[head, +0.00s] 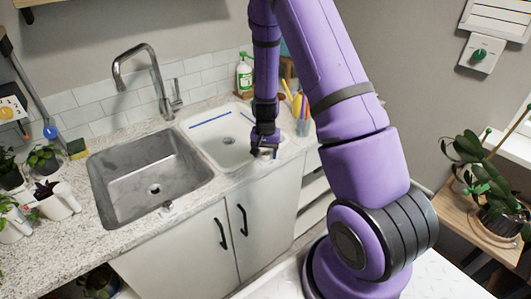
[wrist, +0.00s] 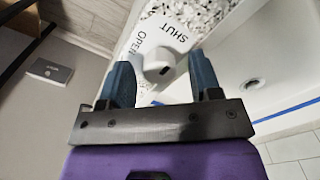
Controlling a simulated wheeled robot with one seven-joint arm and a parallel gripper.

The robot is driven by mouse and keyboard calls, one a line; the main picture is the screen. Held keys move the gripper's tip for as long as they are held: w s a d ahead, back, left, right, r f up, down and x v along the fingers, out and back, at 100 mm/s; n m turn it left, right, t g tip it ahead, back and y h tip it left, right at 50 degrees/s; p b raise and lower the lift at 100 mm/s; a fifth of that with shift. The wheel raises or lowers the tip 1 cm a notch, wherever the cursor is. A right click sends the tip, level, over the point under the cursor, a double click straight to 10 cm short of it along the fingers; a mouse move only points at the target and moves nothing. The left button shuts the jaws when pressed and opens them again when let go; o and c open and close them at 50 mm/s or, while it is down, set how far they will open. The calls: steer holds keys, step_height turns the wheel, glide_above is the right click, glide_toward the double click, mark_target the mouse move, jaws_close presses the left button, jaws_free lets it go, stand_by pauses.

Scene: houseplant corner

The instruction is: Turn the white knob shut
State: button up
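The white knob (wrist: 158,66) shows in the wrist view on a pale plate (wrist: 150,32) printed OPEN and SHUT. The knob has a small dark mark on its face; I cannot tell which word it points to. My gripper (wrist: 160,75) is open, with one blue finger on each side of the knob in this view. I cannot tell whether the fingers touch it. In the head view my gripper (head: 263,141) points down at the front right of the white basin, and the knob is mostly hidden.
A white basin (head: 215,150) with a blue strip lies behind my gripper. A steel sink (head: 150,185) and tap (head: 150,70) are to the left. A soap bottle (head: 244,75) stands behind the basin. A cup of utensils (head: 303,122) stands to the right.

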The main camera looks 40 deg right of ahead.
step_height(320, 180, up, 11)
stand_by(0.7)
steer(key=shift+f, duration=0.1)
step_height(320, 180, up, 11)
steer(key=n+t, duration=0.1)
steer(key=n, duration=0.1)
glide_above(265, 153)
steer(key=s+a, duration=0.3)
steer(key=a, duration=0.2)
steer(key=s+a+r+n+t, duration=0.25)
steer(key=s+r, duration=0.35)
steer(key=r, duration=0.3)
steer(key=s+a+r+n+t, duration=0.1)
steer(key=s+r, duration=0.3)
steer(key=s, duration=0.5)
steer(key=s+a+r+n, duration=0.3)
steer(key=s+a+r, duration=0.1)
steer(key=s, duration=0.5)
steer(key=shift+a+r+t, duration=0.3)
steer(key=shift+r+t, duration=0.05)
steer(key=shift+r, duration=0.3)
steer(key=shift+w, duration=0.1)
